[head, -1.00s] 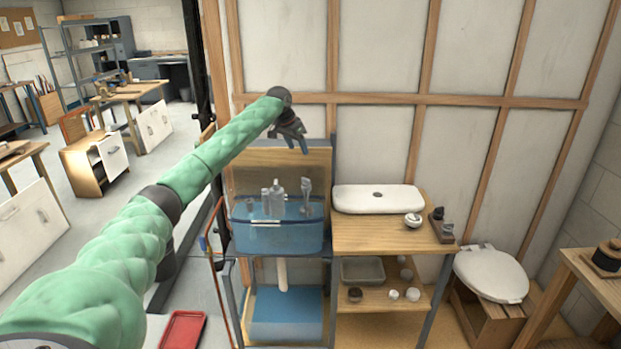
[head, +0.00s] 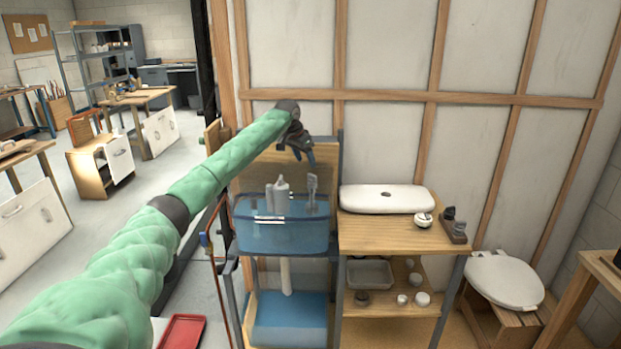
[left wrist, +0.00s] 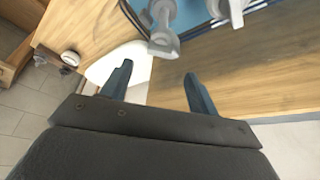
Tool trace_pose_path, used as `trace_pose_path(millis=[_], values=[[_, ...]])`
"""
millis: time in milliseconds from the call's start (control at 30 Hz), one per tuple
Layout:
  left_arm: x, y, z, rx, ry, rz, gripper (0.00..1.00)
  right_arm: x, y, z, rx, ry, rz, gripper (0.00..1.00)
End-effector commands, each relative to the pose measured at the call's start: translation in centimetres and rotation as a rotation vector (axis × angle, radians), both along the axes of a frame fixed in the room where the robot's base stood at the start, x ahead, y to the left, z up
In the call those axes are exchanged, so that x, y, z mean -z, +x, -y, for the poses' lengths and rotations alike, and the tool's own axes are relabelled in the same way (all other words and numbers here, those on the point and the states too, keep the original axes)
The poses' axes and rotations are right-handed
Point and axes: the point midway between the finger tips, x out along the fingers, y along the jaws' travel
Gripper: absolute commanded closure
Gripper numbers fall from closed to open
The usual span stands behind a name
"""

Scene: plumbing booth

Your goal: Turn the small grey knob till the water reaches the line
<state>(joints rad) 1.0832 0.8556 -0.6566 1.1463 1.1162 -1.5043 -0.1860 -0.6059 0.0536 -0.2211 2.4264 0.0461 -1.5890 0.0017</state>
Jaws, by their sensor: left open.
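A clear tank (head: 252,238) with blue water stands on the left of the bench. Pale grey fittings rise at its back: a thicker pair (head: 279,192) and a slimmer upright one (head: 312,185). My left gripper (head: 306,157) is open and empty, above the tank near the slimmer fitting. In the left wrist view, its fingers (left wrist: 158,70) are apart, with a grey fitting (left wrist: 163,38) just beyond them. My right gripper is not in view.
A wooden board (head: 262,165) stands behind the tank.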

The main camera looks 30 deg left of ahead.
Motion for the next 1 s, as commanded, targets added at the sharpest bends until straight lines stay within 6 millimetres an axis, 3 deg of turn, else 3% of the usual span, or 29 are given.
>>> trace_pose_path(millis=[533,933,1000], values=[[6.1,2.4,0.7,-0.001,-0.001,-0.002,0.40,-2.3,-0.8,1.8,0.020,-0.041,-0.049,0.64],[6.9,2.8,0.8,0.001,0.000,0.000,0.40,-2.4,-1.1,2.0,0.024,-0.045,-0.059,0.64],[6.9,2.8,0.8,0.001,0.000,0.000,0.50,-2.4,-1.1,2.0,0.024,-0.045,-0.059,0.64]])
